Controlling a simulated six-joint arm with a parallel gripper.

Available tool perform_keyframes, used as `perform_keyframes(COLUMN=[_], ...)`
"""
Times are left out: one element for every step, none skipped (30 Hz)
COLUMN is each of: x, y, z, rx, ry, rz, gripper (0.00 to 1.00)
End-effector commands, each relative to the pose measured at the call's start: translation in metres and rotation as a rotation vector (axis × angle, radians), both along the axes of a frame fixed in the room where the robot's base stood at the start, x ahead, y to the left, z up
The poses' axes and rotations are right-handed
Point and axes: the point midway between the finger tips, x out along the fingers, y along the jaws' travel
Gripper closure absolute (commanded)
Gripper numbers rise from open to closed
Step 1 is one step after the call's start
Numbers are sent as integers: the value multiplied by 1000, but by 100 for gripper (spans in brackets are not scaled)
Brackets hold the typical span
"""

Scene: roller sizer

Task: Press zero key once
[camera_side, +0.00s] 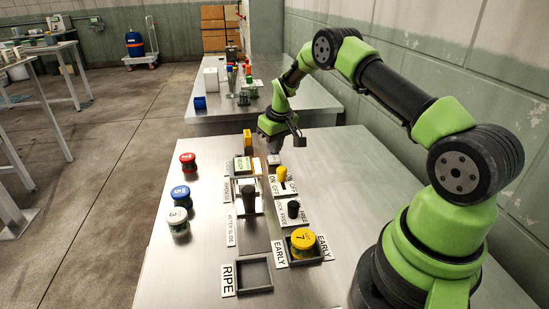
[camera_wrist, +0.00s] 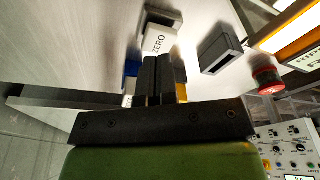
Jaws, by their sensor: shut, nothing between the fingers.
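A white plate marked ZERO (camera_wrist: 158,42) shows in the wrist view just beyond my fingertips. A dark grey block (camera_wrist: 163,15) stands close behind it; I cannot tell which part is the key's pressing face. My gripper (camera_wrist: 158,60) is shut and empty, its two fingers together in front of the plate. In the side view my gripper (camera_side: 298,137) is above the table at the far end of the row of fixtures. The zero key cannot be made out clearly there.
A grey open box (camera_wrist: 222,52) and a red button (camera_wrist: 267,77) lie right of the fingers. Red, blue and white jars are at left.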

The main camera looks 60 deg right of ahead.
Motion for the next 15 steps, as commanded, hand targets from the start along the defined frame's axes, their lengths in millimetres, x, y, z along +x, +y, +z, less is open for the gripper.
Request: perform_keyframes(x=[0, 0, 0, 0, 0, 0, 0, 0, 0, 0, 0, 0, 0, 0, 0], y=[0, 0, 0, 0, 0, 0, 0, 0, 0, 0, 0, 0, 0, 0, 0], z=[0, 0, 0, 0, 0, -1, -1, -2, -3, -4, -5, -6, -7, -8, -9], rx=[0, 0, 0, 0, 0, 0, 0, 0, 0, 0, 0, 0, 0, 0, 0], ry=[0, 0, 0, 0, 0, 0, 0, 0, 1, 1, 1, 0, 0, 0, 0], rz=[0, 0, 0, 0, 0, 0, 0, 0, 0, 0, 0, 0, 0, 0, 0], gripper=[100, 100, 100, 100, 100, 100, 100, 100, 100, 100, 100, 100, 100, 100, 100])
